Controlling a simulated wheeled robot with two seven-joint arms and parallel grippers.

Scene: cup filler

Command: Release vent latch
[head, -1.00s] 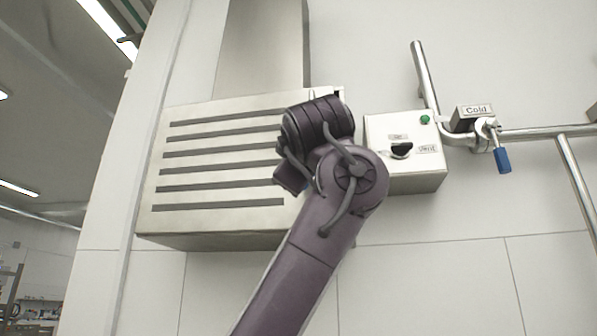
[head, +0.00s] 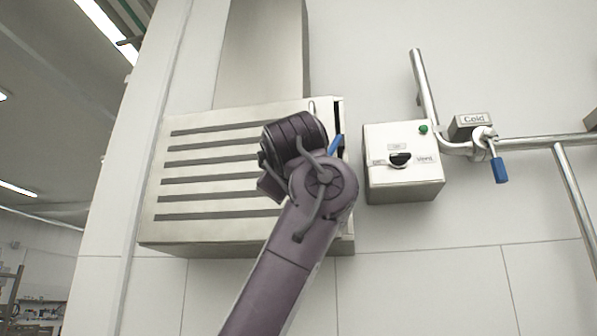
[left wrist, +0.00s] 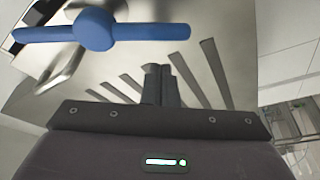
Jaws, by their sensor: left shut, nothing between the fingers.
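The vent (head: 225,235) is a slotted metal box on the wall in the head view. A blue latch handle (head: 336,145) shows beside its right edge, partly hidden by my left arm. In the left wrist view the blue handle (left wrist: 95,29) is a bar with a round hub, lying across the upper left in front of the slotted vent panel (left wrist: 125,75). My left gripper (left wrist: 158,70) is shut and empty, its fingertips over the slotted panel, below and right of the handle and apart from it in the picture. In the head view my wrist hides the fingers. My right gripper is out of view.
A metal loop handle (left wrist: 62,70) sits on the panel left of my fingers. Right of the vent is a switch box (head: 405,190) with a black knob and green button. Pipes with a blue-handled valve (head: 499,170) and a "Cold" sign (head: 473,120) are farther right.

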